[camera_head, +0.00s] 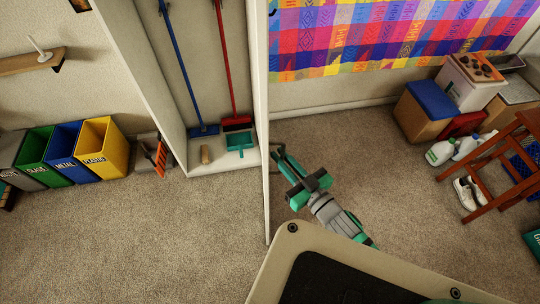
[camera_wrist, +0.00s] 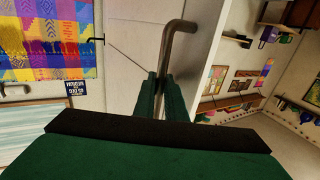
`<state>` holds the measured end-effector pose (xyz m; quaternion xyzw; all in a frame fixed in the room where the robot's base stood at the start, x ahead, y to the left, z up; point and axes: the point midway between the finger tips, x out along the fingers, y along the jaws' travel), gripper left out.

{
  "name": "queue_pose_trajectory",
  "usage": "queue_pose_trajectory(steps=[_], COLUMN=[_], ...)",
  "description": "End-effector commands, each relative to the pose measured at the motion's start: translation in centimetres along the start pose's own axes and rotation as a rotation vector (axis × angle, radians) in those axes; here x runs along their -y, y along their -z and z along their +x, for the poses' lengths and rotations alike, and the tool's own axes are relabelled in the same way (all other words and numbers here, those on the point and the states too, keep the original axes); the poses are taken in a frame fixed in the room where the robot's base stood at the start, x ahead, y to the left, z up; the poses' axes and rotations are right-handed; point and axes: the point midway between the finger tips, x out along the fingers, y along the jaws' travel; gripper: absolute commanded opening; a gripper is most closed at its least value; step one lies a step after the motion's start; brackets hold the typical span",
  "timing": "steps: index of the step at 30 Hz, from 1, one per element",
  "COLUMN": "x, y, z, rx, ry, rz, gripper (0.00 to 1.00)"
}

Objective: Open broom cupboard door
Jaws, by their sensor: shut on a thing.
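The broom cupboard (camera_head: 205,110) stands open at the top middle of the head view, with its inside in plain sight. Its white door (camera_head: 257,120) is swung well out and shows nearly edge-on, reaching forward over the carpet. My gripper (camera_head: 277,152) is at the right side of the door, on its outer face. In the wrist view the grey bar handle (camera_wrist: 174,38) rises from between the two green fingers (camera_wrist: 161,88), which are shut on it. The door face (camera_wrist: 135,55) lies behind the handle. The lower part of the handle is hidden by the fingers.
A blue broom (camera_head: 188,75), a red broom (camera_head: 228,60) and a teal dustpan (camera_head: 240,142) are in the cupboard. Coloured bins (camera_head: 97,145) stand at left. A wooden stool (camera_head: 500,165) and boxes (camera_head: 425,112) stand at right. Carpet in front of the cupboard is clear.

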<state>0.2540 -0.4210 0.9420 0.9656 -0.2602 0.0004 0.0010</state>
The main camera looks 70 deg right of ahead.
Motion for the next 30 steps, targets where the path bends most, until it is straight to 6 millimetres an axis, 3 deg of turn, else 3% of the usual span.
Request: queue_pose_trajectory(steps=[6,22,23,30], x=[-1.15,-1.28,-1.29,-1.25], y=[-0.10,-0.18,-0.18,-0.11], z=[-0.46,-0.49,-0.49,-0.52], rx=[0.003,0.003,0.004,0.002], ry=[0.023,0.034,0.034,0.034], rz=[0.000,0.001,0.001,0.000], gripper=[0.00,0.00,0.18,0.19])
